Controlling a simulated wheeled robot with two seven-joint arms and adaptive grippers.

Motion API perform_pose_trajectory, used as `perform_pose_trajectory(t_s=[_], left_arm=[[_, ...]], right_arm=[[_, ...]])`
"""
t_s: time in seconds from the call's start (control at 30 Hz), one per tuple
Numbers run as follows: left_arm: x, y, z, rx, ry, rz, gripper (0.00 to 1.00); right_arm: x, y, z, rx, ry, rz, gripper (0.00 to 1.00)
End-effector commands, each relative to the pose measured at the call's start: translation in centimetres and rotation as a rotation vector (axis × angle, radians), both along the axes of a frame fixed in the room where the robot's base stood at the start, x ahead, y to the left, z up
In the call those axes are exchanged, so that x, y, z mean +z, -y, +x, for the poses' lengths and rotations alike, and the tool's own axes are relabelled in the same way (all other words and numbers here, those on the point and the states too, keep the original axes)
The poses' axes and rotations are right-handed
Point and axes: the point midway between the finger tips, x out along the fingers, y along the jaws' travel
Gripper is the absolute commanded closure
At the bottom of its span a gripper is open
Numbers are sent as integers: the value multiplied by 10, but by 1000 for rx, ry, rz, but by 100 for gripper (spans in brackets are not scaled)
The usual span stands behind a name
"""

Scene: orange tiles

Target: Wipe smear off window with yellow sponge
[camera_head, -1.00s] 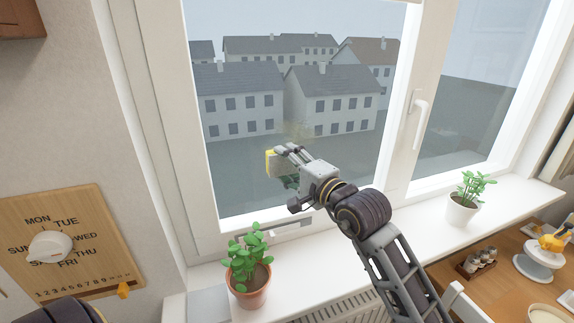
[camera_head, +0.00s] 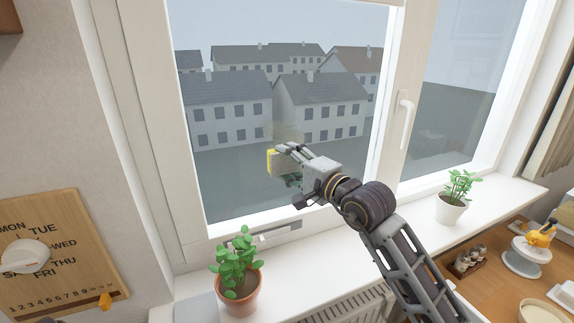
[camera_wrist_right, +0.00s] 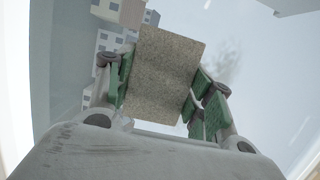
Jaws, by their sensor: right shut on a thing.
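My right gripper (camera_head: 288,166) is shut on the yellow sponge (camera_head: 271,162) in front of the left window pane (camera_head: 235,185). The sponge shows a bright yellow edge and a duller speckled face. In the right wrist view the sponge (camera_wrist_right: 160,75) sits between the green-padded fingers (camera_wrist_right: 165,88). A faint brownish smear (camera_head: 287,131) shows on the glass just above and right of the sponge. In the wrist view a grey smudge (camera_wrist_right: 228,62) shows right of the sponge. I cannot tell whether the sponge touches the glass. My left gripper is out of view.
A potted plant (camera_head: 236,280) stands on the white sill (camera_head: 290,262) below the sponge. Another plant (camera_head: 453,200) stands further right. The window handle (camera_head: 404,112) sticks out from the frame right of my gripper. A wooden calendar board (camera_head: 60,262) hangs at left.

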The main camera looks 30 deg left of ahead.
Motion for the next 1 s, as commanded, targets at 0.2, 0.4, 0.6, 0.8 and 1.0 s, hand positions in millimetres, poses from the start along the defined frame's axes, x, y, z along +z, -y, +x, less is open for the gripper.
perform_pose_trajectory(t_s=[0.2, 0.4, 0.6, 0.8, 1.0], left_arm=[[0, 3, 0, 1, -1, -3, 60], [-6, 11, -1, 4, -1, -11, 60], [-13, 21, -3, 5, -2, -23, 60], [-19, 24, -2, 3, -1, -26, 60], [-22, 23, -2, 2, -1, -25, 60]], right_arm=[[-2, 1, 3, -5, -2, -2, 82], [-3, 7, 9, -6, 0, -3, 82], [-3, 14, 16, -5, 0, -3, 82], [-3, 21, 23, -3, -1, -2, 82], [-1, 25, 27, -2, -1, -2, 82]])
